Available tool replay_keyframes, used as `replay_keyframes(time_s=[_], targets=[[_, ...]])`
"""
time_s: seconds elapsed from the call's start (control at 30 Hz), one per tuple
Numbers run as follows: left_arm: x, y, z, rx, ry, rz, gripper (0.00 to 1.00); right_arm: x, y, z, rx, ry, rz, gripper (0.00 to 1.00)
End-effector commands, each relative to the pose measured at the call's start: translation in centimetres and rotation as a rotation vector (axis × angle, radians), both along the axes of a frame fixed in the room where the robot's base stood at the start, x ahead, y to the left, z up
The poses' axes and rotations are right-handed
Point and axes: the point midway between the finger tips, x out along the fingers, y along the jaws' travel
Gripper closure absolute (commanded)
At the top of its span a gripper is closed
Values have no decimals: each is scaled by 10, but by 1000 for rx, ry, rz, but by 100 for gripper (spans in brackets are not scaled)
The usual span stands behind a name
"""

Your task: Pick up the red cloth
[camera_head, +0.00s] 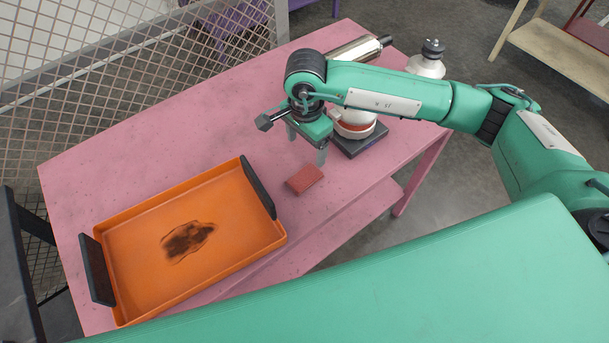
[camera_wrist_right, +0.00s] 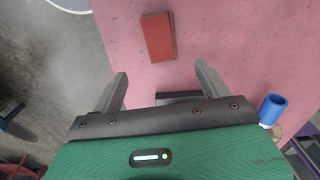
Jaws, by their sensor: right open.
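The red cloth (camera_head: 305,179) is a small folded rectangle lying flat on the pink table (camera_head: 225,133), right of the orange tray. It also shows in the right wrist view (camera_wrist_right: 158,37), beyond the fingertips. My right gripper (camera_head: 306,145) is open and empty, pointing down above the table just behind the cloth. In the right wrist view both fingers (camera_wrist_right: 161,70) are spread apart and do not touch the cloth. My left gripper is not in view.
An orange tray (camera_head: 137,219) with black handles and a dark stain stands left of the cloth. A white and orange item (camera_head: 354,118) on a dark base is close behind my right gripper. A metallic cylinder (camera_head: 352,49) lies farther back. The table's front edge is near the cloth.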

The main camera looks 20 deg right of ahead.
Motion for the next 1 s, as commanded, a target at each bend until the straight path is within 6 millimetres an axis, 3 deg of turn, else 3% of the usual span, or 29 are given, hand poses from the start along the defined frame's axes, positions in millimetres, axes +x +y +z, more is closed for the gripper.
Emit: replay_keyframes(time_s=[0.3, 0.57, 0.73, 1.0], targets=[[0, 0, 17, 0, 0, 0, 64, -1, 2, -54, 5, 4, 0, 23], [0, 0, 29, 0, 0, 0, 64, -2, 2, -71, 4, 5, 0, 23], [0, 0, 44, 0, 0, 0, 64, -2, 4, -93, 5, 6, 0, 23], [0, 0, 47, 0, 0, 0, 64, -1, 4, -115, 7, 2, 0, 23]])
